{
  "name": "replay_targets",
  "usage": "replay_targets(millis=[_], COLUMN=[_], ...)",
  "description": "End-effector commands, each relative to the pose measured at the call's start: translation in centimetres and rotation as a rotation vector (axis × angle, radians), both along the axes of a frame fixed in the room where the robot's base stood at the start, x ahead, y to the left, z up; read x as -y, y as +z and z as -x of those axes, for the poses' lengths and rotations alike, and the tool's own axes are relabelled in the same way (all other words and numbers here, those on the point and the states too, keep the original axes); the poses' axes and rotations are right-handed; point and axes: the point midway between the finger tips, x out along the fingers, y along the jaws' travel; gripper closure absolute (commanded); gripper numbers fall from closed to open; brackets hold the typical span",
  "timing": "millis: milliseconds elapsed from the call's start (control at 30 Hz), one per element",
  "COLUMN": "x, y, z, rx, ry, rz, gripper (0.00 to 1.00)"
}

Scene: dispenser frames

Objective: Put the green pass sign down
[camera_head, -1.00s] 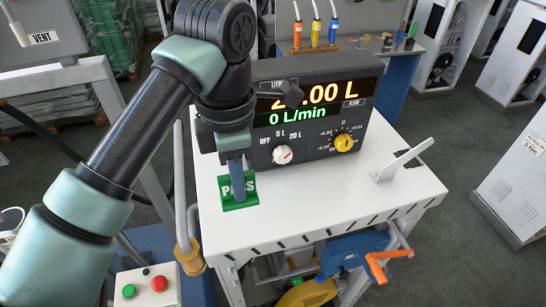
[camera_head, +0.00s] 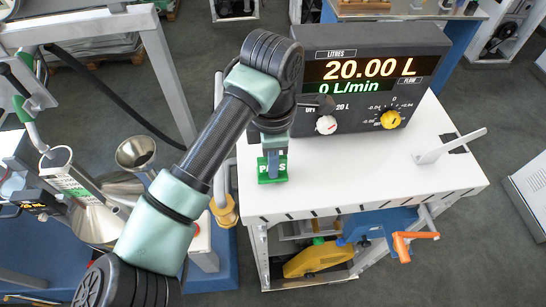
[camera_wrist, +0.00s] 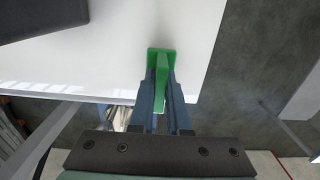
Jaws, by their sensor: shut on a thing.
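The green pass sign (camera_head: 272,178) stands upright at the left front part of the white table top (camera_head: 350,175). Its white lettering is partly covered by a finger in the head view. My gripper (camera_head: 272,162) is above it with its blue fingers pointing down. In the wrist view my gripper (camera_wrist: 163,100) is shut on the upright plate of the green pass sign (camera_wrist: 160,62), one finger on each side. The sign's base appears to rest on the white top, near its edge.
The dark meter box (camera_head: 375,80) stands behind the sign, with a white knob (camera_head: 326,125) and a yellow knob (camera_head: 391,119). A white angled bracket (camera_head: 450,147) stands at the right. The table front between them is clear. A metal funnel (camera_head: 136,153) is at the left.

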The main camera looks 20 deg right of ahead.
Motion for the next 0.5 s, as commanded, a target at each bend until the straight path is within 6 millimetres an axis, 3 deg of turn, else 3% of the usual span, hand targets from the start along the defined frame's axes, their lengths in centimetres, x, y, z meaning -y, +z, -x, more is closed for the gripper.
replay_targets(millis=[467, 500], x=[0.0, 0.0], y=[-1.4, -1.4], z=[0.0, 0.0], rx=[0.002, 0.002], ry=[-0.001, -0.001], rz=[0.0, 0.0], gripper=[1.0, 0.84])
